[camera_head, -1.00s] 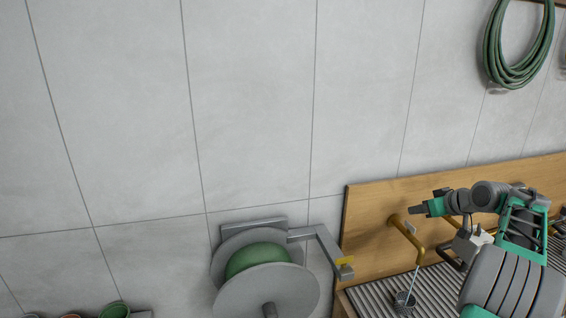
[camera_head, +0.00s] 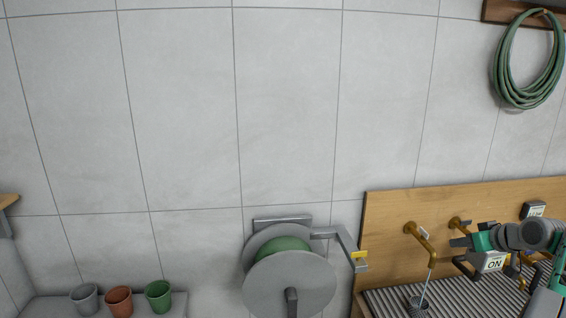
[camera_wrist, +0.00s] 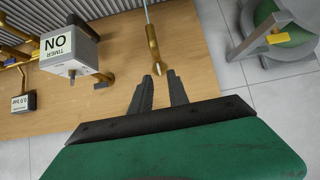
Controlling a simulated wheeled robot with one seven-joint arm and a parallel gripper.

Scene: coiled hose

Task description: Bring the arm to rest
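My gripper (camera_head: 457,242) is at the lower right of the head view, in front of the wooden board (camera_head: 385,225). In the wrist view my gripper (camera_wrist: 160,88) shows two dark fingers standing apart, with nothing between them. A brass tap (camera_wrist: 155,50) with a thin pale rod lies just past the fingertips; whether they touch cannot be told. A pale timer box (camera_wrist: 68,48) marked ON is left of the fingers; this box (camera_head: 492,262) also shows in the head view close to my arm, which hides part of the brass fittings.
A hose reel (camera_head: 290,285) with a grey arm stands left of the board. A ribbed drain tray (camera_head: 385,303) lies below the taps. A coiled green hose (camera_head: 507,70) hangs at upper right. Several pots, one green (camera_head: 158,295), stand at lower left. The tiled wall between is clear.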

